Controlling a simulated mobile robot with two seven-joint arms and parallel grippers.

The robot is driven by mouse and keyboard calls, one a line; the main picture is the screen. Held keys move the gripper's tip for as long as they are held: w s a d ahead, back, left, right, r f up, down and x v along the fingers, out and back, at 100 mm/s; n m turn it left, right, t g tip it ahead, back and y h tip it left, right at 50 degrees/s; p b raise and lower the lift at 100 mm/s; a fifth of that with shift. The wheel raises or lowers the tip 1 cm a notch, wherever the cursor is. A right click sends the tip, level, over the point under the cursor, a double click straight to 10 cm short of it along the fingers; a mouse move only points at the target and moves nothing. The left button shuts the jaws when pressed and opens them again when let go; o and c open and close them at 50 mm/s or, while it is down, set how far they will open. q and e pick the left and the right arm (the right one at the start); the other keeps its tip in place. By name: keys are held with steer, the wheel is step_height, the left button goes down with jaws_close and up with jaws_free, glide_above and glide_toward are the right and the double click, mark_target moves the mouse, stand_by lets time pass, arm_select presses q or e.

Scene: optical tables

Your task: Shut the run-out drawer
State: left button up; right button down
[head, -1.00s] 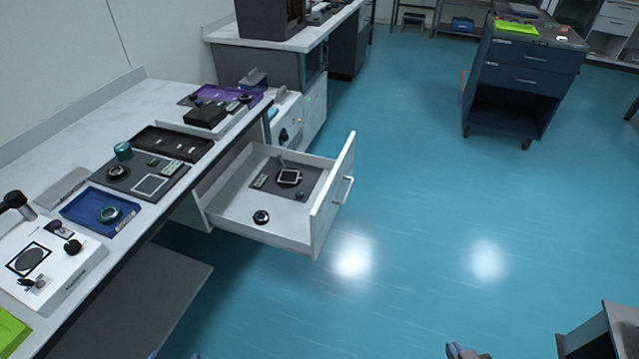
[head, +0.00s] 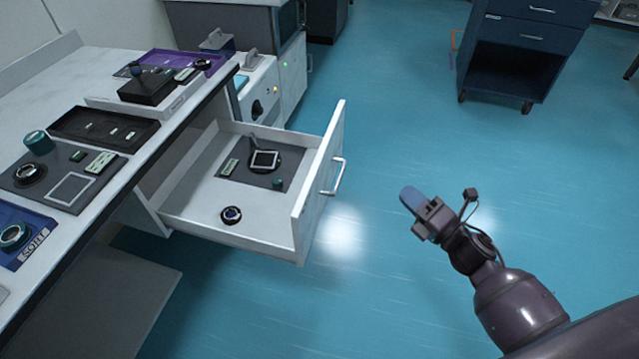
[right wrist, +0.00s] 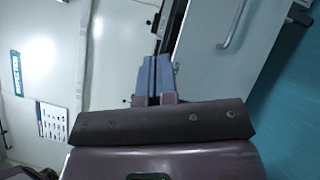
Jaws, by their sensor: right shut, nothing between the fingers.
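The run-out drawer (head: 200,195) is pulled well out from under the bench in the head view. Its white front panel (head: 318,190) faces right and carries a bar handle (head: 339,176). The handle also shows at the upper right in the right wrist view (right wrist: 236,22). Inside lie a dark grey mat (head: 238,178), a square-framed part (head: 264,160) and a round black-rimmed part (head: 231,215). My right gripper (head: 408,198) is shut and empty, to the right of the handle and apart from it. Its blue fingers (right wrist: 154,78) touch each other. My left gripper is not in view.
The bench (head: 65,75) at left bears a blue tray (head: 38,250), a black tray (head: 95,135) and a purple mat (head: 205,60). A white cabinet (head: 290,75) stands behind the drawer. A dark blue cart (head: 520,60) stands far right. The floor right of the drawer is clear.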

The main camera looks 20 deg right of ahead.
steer(key=w+f+n+g+y+b, duration=0.6)
steer(key=w+f+n+g+y, duration=0.15)
steer(key=n, duration=1.05)
steer(key=n+b, duration=0.1)
steer(key=n, duration=0.1)
glide_toward(319, 182)
steer(key=shift+g, duration=0.35)
steer(key=x, duration=0.6)
steer(key=shift+w+a+r, duration=0.15)
steer(key=shift+a+r, duration=0.1)
steer(key=shift+r, duration=0.05)
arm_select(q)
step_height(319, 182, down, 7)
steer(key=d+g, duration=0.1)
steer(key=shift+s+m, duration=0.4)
arm_select(e)
steer(key=shift+w+a, duration=0.3)
steer(key=shift+a, duration=0.1)
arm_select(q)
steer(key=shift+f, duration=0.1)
arm_select(e)
steer(key=shift+a, duration=0.1)
